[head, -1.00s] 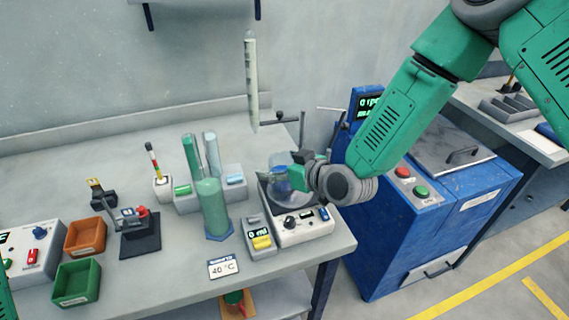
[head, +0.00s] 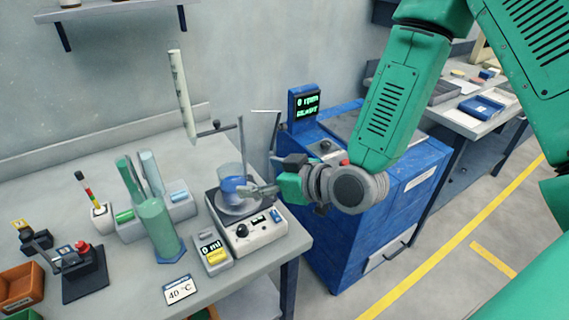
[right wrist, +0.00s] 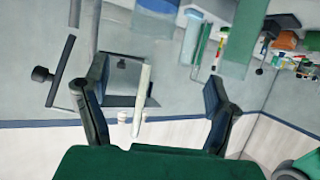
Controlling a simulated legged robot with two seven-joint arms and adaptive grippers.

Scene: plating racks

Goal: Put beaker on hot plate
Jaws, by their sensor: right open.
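The beaker (head: 231,187) is clear with blue liquid. It appears upright on the round top of the hot plate (head: 242,234), a white box with a dark knob and small display. My right gripper (head: 264,177) is open just right of the beaker; one fingertip overlaps the beaker's right side in the head view, and I cannot tell if they touch. In the right wrist view my right gripper (right wrist: 152,108) shows both fingers spread wide with nothing clearly held between them. My left gripper is out of view.
A stand rod (head: 241,148) rises behind the beaker. A blue machine (head: 338,235) stands to the right of the bench.

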